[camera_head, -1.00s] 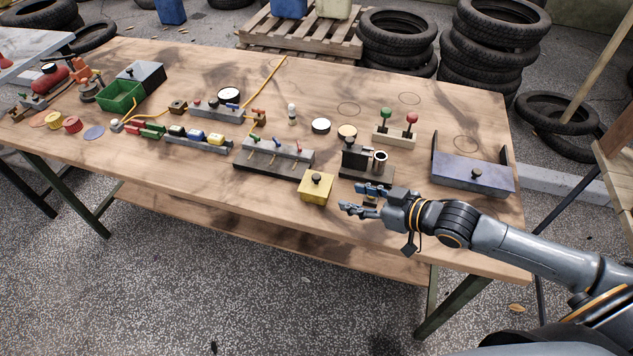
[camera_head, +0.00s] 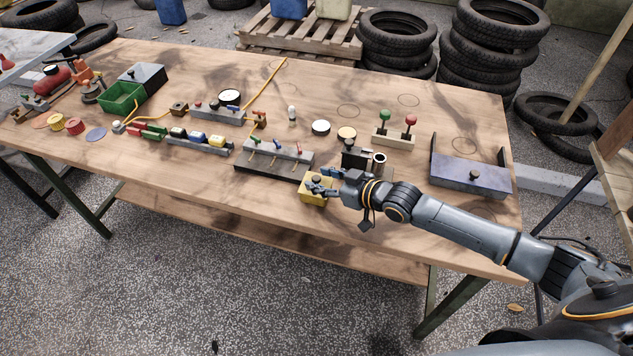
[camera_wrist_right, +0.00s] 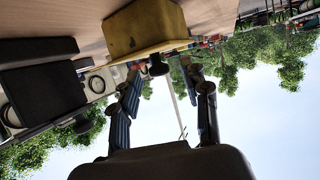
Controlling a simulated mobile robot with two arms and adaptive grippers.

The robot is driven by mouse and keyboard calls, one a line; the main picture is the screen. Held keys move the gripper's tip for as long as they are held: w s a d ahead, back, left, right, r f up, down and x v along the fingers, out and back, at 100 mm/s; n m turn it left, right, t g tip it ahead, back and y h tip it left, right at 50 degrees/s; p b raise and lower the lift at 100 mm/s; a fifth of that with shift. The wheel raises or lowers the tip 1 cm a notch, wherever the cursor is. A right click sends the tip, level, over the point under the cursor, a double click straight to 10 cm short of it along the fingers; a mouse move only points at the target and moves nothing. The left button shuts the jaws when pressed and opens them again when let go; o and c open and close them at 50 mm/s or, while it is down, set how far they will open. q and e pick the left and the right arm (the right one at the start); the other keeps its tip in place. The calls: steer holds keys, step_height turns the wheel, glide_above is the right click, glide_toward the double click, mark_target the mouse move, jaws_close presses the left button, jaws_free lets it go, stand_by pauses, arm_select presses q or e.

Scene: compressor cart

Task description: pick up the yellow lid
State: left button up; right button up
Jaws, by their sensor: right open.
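The yellow lid (camera_head: 311,198) is a square block-like piece with a dark knob on top, near the front edge of the table. My right gripper (camera_head: 322,183) is over it, covering part of its top. In the right wrist view the yellow lid (camera_wrist_right: 145,28) is at the top, and its dark knob (camera_wrist_right: 157,66) stands between the two open fingers of my right gripper (camera_wrist_right: 160,84). Whether the fingers touch the knob cannot be told. My left gripper is not in view.
A dark block with a metal cup (camera_head: 379,160) stands just right of the lid. A grey base with several small levers (camera_head: 273,156) lies behind and left. The table front left of the lid is clear.

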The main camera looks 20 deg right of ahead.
steer(key=shift+x, duration=1.2)
jaws_close()
steer(key=shift+r, duration=0.15)
